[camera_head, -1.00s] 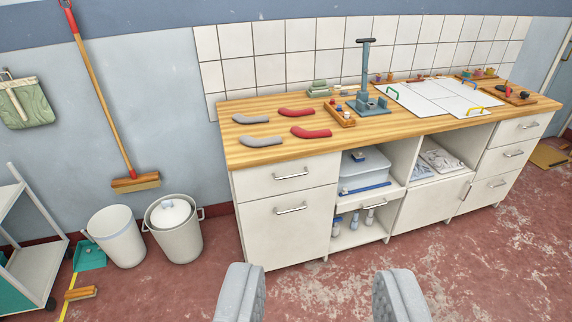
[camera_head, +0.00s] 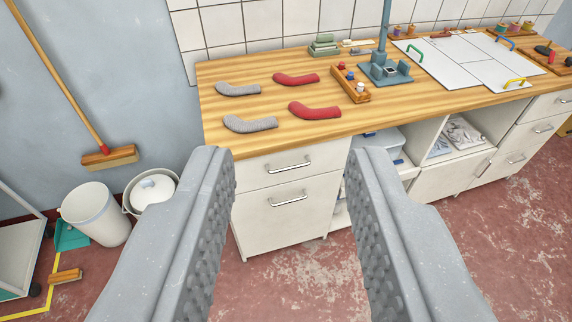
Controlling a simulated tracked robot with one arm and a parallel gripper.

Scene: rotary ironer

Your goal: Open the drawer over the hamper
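The top-left drawer (camera_head: 258,170) is a white front under the wooden counter with a silver bar handle (camera_head: 289,165). It looks shut. Below it is the taller white hamper front (camera_head: 275,225) with its own bar handle (camera_head: 288,199), also shut. My gripper (camera_head: 292,158) is open and empty, its two grey ribbed fingers wide apart. In the picture the drawer handle lies between the fingertips. The fingers look nearer to me than the cabinet, and no contact shows. The right finger hides part of the open shelves.
On the counter (camera_head: 225,105) lie two grey and two red curved pieces, a wooden block with pegs (camera_head: 350,84) and a blue-grey stand (camera_head: 385,75). A white bin (camera_head: 95,212), a lidded pot and a broom (camera_head: 108,157) stand left. Floor before the cabinet is clear.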

